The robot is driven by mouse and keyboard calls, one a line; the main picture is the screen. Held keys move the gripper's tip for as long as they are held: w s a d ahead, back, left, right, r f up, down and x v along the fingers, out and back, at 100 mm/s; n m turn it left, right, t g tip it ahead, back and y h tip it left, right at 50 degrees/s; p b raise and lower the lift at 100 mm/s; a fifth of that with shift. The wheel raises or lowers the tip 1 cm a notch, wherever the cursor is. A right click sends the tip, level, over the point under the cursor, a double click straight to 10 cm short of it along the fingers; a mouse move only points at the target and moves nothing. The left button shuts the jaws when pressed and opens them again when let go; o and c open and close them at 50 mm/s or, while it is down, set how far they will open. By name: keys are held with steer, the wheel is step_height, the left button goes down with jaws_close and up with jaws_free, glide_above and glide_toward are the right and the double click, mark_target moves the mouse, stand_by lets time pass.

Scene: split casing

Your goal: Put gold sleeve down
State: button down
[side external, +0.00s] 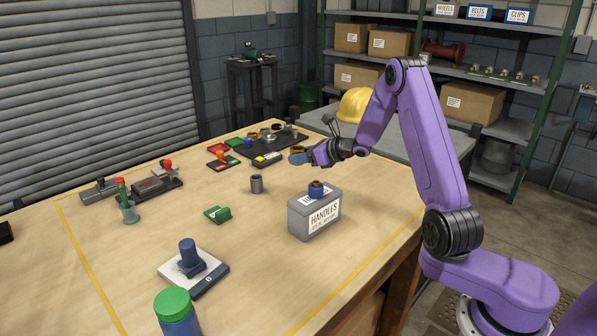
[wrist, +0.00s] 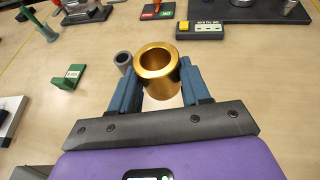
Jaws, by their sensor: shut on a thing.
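The gold sleeve (wrist: 158,72) is a shiny hollow ring between the two blue fingers of my gripper (wrist: 160,84) in the wrist view. The fingers are shut on its sides and its open top faces the camera. In the side external view my gripper (side external: 298,157) is at the end of the purple arm, above the far right part of the table. The gold sleeve (side external: 297,149) shows there only as a small patch between the blue fingers.
A grey sleeve (side external: 256,184) stands on the wooden table, also in the wrist view (wrist: 123,59). A grey HANDLES box (side external: 315,215) carries a blue part with a gold-brown top (side external: 316,189). A dark plate with parts (side external: 290,139) lies behind. Clear wood surrounds the green block (side external: 217,214).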

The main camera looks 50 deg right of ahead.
steer(key=n+g+y, duration=1.1)
steer(key=n+g, duration=0.1)
steer(key=n, duration=0.3)
glide_above(249, 233)
step_height(249, 233, down, 4)
steer(key=shift+f, duration=2.4)
steer(key=shift+f, duration=0.15)
steer(key=c, duration=0.5)
jaws_free()
